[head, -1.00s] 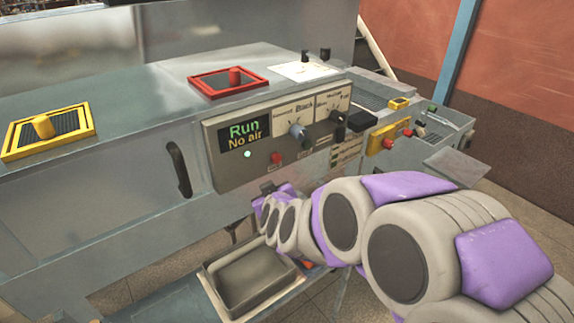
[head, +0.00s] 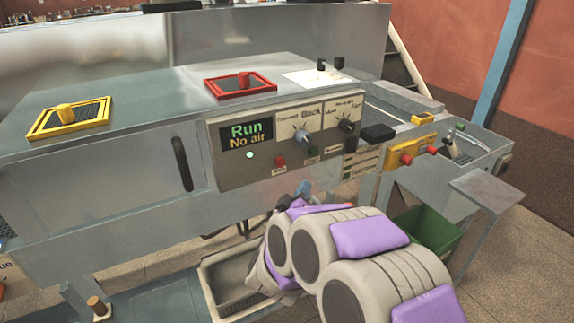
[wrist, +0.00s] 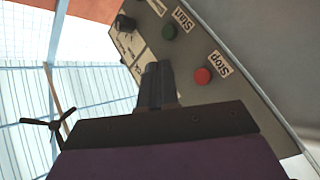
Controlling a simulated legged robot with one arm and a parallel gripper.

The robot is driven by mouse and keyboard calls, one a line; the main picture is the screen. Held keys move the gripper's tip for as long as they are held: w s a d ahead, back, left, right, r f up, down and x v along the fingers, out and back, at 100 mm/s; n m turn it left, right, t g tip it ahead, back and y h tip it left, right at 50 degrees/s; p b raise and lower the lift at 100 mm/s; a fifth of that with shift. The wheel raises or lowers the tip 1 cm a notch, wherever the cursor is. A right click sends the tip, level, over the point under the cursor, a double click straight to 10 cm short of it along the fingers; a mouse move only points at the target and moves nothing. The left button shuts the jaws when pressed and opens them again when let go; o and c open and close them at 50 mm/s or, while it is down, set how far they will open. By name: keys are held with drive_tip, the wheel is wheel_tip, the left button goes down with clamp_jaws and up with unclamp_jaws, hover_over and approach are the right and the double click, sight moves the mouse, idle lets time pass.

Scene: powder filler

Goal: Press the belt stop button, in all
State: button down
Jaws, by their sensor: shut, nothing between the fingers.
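The control panel (head: 240,170) has a screen reading "Run" and "No air". On its lower part is a red button (head: 280,160) with a darker button (head: 312,150) to its right. In the wrist view, a red button (wrist: 203,75) is labelled "Stop" and a green button (wrist: 169,32) is labelled "Start". No button there is labelled as belt stop. My gripper (wrist: 158,82) is shut and empty, its fingers pointing toward the panel, beside the red button in the picture. Contact with the panel cannot be told.
Knobs (head: 301,135) stick out above the buttons. A yellow box (head: 410,152) with red buttons stands to the right. A metal tray (head: 210,285) lies below the panel and a green bin (head: 430,230) at right. A door handle (head: 182,163) protrudes at left.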

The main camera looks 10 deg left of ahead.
sight(280, 162)
drive_tip(key=w+a+p, duration=0.1)
drive_tip(key=w+a, duration=0.4)
drive_tip(key=w, duration=0.2)
drive_tip(key=shift+w+a, duration=0.15)
drive_tip(key=shift+a, duration=0.05)
idle(1.4)
drive_tip(key=shift+a, duration=0.4)
drive_tip(key=shift+d, duration=0.3)
drive_tip(key=shift+w+a+r+p, duration=0.2)
drive_tip(key=shift+a+p, duration=0.15)
drive_tip(key=shift+p, duration=0.55)
